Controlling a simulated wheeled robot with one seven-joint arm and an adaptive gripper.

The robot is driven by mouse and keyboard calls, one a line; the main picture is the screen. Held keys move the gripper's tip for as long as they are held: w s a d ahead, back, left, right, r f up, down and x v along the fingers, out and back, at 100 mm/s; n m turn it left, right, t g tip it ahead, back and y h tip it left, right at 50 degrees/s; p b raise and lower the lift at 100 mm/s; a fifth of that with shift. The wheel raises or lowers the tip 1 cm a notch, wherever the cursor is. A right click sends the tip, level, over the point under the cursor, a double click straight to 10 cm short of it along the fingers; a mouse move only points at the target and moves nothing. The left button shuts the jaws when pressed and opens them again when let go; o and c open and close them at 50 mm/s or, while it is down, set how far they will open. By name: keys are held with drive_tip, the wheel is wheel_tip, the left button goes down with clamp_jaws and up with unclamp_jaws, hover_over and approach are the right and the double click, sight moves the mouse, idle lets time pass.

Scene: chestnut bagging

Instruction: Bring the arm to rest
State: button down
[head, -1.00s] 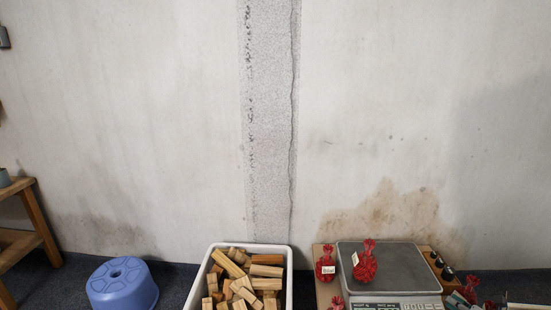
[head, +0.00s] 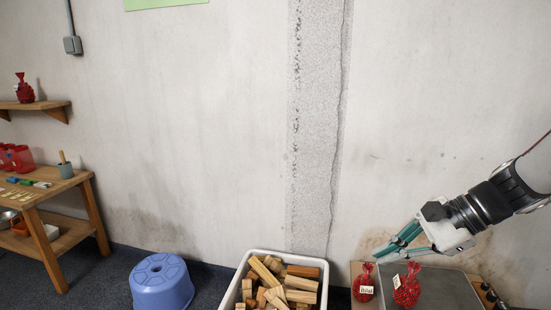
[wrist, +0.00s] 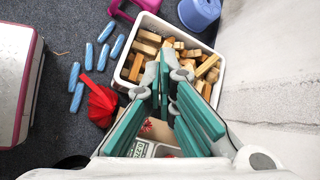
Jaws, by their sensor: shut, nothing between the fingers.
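My gripper (head: 385,250) reaches in from the right in the head view, with its teal fingers pointing left and slightly down. It is shut and empty, in the air above the scale (head: 452,290). Two red net bags with white tags are near it: one bag (head: 406,292) at the scale's left part, and another bag (head: 363,288) just left of the scale. In the wrist view the teal fingers of my gripper (wrist: 168,75) extend over the crate of wood blocks, and part of the scale's display (wrist: 138,149) shows between them.
A white crate (head: 240,283) of wood blocks and a blue stool (head: 161,285) stand on the floor by the wall. A wooden bench (head: 48,250) and shelf (head: 45,104) are at left. Several blue objects and a red cloth-like thing (wrist: 98,103) lie near the crate.

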drive_tip(key=s+a+r+n+g+h, duration=0.25)
drive_tip(key=s+n, duration=0.25)
drive_tip(key=s, duration=0.3)
drive_tip(key=s+a+r+n+g+h, duration=0.15)
drive_tip(key=s+a+n, duration=0.25)
drive_tip(key=s, duration=0.5)
drive_tip(key=s+d+n+t+h, duration=0.2)
drive_tip(key=s+d+n+h, duration=0.2)
drive_tip(key=s+n, duration=0.5)
wheel_tip(320, 180, up, 26)
drive_tip(key=s+m+t+p, duration=0.1)
drive_tip(key=m+t+p, duration=0.1)
drive_tip(key=p, duration=2.3)
drive_tip(key=shift+s+f+m+t, duration=0.15)
drive_tip(key=shift+s+m+t, duration=0.2)
drive_tip(key=shift+t, duration=0.25)
